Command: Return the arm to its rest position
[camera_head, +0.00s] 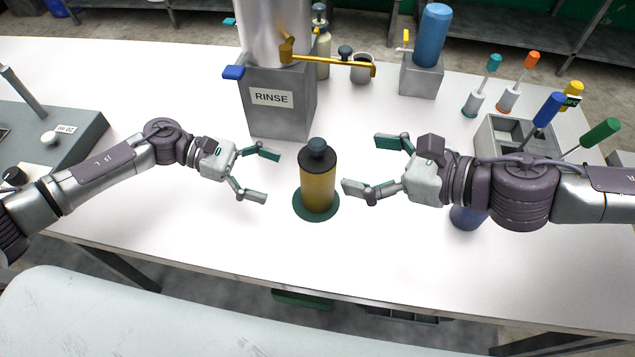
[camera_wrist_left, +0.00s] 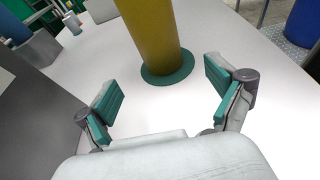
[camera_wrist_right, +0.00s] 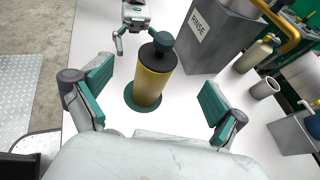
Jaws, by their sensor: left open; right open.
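My left gripper (camera_head: 262,175) is open and empty over the white table, to the left of a yellow bottle (camera_head: 318,190) with a dark cap. My right gripper (camera_head: 362,165) is open and empty to the right of the same bottle. The bottle stands upright on a round green mat (camera_head: 300,212). In the left wrist view the bottle (camera_wrist_left: 152,30) stands beyond the open fingers, its top out of frame. In the right wrist view the bottle (camera_wrist_right: 153,80) appears beyond the fingers, apart from them. Neither gripper touches it.
A grey RINSE block (camera_head: 275,112) with a metal cylinder and yellow tap stands behind the bottle. A grey compartment box (camera_head: 490,130) with coloured-handled tools stands at the right, near my right arm. A grey panel (camera_head: 75,130) is at the left. The table front (camera_head: 250,245) is clear.

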